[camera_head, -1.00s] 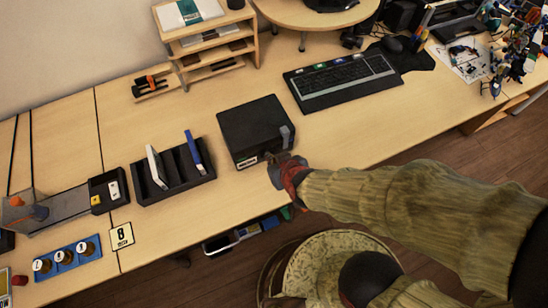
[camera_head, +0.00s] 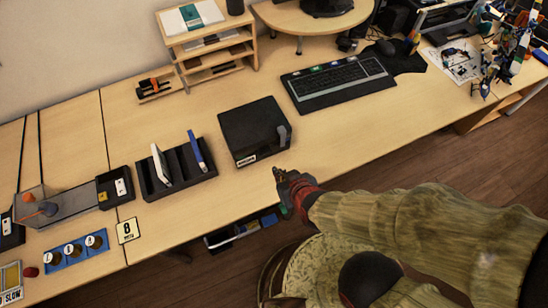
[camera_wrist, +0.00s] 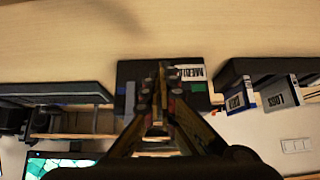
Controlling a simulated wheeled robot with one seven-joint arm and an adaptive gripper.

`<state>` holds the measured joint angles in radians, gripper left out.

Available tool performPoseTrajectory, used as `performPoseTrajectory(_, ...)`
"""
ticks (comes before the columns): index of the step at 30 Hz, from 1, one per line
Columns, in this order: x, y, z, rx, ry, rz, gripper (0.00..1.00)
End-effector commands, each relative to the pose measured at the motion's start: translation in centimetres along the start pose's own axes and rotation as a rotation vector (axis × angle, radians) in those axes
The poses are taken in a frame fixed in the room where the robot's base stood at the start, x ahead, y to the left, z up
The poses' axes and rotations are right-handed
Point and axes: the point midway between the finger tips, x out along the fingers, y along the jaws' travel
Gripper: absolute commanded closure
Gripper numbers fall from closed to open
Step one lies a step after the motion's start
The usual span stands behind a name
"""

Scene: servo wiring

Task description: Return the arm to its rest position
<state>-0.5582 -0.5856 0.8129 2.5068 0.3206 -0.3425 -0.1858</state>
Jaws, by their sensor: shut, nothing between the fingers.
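My gripper (camera_head: 278,174) is shut and empty. In the head view it hangs at the front edge of the desk, just in front of and a little right of the black box (camera_head: 253,129). My arm, in its tan ribbed sleeve, reaches in from the lower right. In the wrist view the closed fingers (camera_wrist: 162,70) point up the picture and overlap the black box (camera_wrist: 130,70) with its white label. Whether the fingertips are over the desk or just off its edge is hard to tell.
A black holder (camera_head: 177,183) with upright white and blue items stands left of the box. A keyboard (camera_head: 338,82) lies behind on the right. A wooden shelf (camera_head: 205,42) stands at the back. The desk front (camera_head: 375,140) right of the box is clear.

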Motion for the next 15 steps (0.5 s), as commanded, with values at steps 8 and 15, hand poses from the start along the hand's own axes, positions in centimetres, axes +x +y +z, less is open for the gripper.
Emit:
performPoseTrajectory(8, -1.0, 0.0, 2.2, 0.0, 0.001, 0.0, 1.0)
performPoseTrajectory(15, -1.0, 0.0, 2.3, 0.002, 0.001, 0.0, 1.0)
